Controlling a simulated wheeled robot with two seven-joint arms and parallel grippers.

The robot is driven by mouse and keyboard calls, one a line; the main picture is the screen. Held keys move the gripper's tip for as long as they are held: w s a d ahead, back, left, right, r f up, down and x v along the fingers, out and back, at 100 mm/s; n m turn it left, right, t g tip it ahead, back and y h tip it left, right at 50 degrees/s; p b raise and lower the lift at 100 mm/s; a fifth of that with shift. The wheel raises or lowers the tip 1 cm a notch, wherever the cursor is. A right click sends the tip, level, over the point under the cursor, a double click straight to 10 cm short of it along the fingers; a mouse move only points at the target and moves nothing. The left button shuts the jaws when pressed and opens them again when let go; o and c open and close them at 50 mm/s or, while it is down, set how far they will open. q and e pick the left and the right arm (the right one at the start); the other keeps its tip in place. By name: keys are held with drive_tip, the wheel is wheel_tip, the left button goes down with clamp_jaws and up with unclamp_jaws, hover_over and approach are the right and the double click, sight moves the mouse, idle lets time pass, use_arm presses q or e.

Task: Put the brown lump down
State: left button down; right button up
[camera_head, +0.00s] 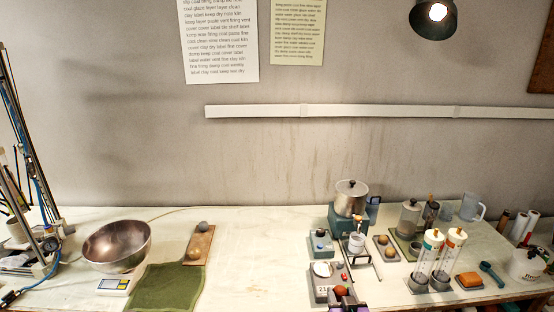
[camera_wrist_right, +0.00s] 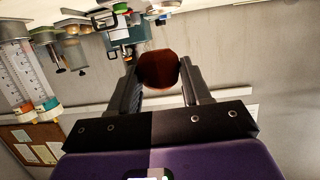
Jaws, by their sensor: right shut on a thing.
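The brown lump (camera_wrist_right: 158,69) is a rounded, reddish-brown piece between the two dark fingers of my right gripper (camera_wrist_right: 160,84) in the wrist view. The fingers are shut on it from both sides. In the head view the lump (camera_head: 341,291) shows small at the bottom, right of centre, with my purple and dark right gripper (camera_head: 346,299) around it. It appears in front of a grey device with a display (camera_head: 322,285); I cannot tell its height above the table. My left gripper is not in view.
A metal bowl (camera_head: 117,246) on a scale, a green mat (camera_head: 165,288) and a wooden board (camera_head: 205,237) with two lumps stand left. The table (camera_head: 258,262) is clear in the middle. A pot (camera_head: 350,198), syringes (camera_head: 426,255) and an orange block (camera_head: 469,280) crowd the right.

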drive_tip(key=s+f, duration=0.4)
drive_tip(key=f, duration=0.7)
drive_tip(key=shift+s, duration=0.25)
drive_tip(key=shift+f, duration=0.1)
